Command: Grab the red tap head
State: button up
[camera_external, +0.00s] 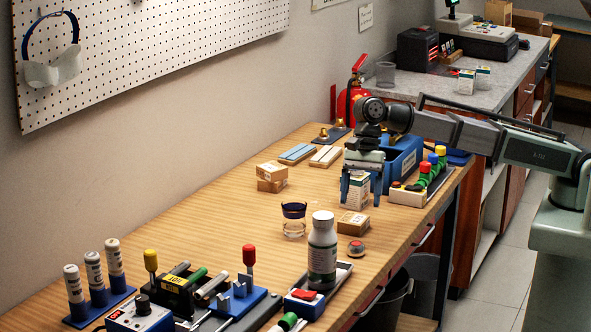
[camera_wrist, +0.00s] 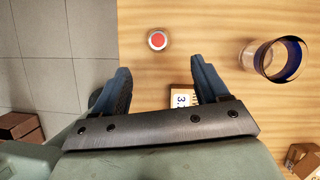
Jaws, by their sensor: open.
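A small round red-topped piece with a pale rim, which looks like the red tap head (camera_external: 357,247), lies on the wooden bench near its front edge. In the wrist view the red tap head (camera_wrist: 157,40) lies beyond my fingertips, roughly centred between them and touched by neither. My gripper (camera_external: 360,196) hangs above the bench, farther back than the tap head. In the wrist view my gripper (camera_wrist: 160,68) has its two blue fingers wide apart with nothing held.
A rack with coloured taps (camera_external: 420,186) is behind right. The bench's front edge is close, with floor (camera_wrist: 50,60) beyond.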

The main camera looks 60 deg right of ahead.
send_over(356, 244)
jog(key=d, duration=0.3)
jog(key=f, duration=0.3)
jog(key=w+f, duration=0.1)
jog(key=f, duration=0.1)
jog(key=shift+a+f, duration=0.2)
jog(key=shift+s+x, duration=0.2)
jog(key=shift+x, duration=2.45)
jog(key=shift+c, duration=0.4)
jog(key=c, duration=1.1)
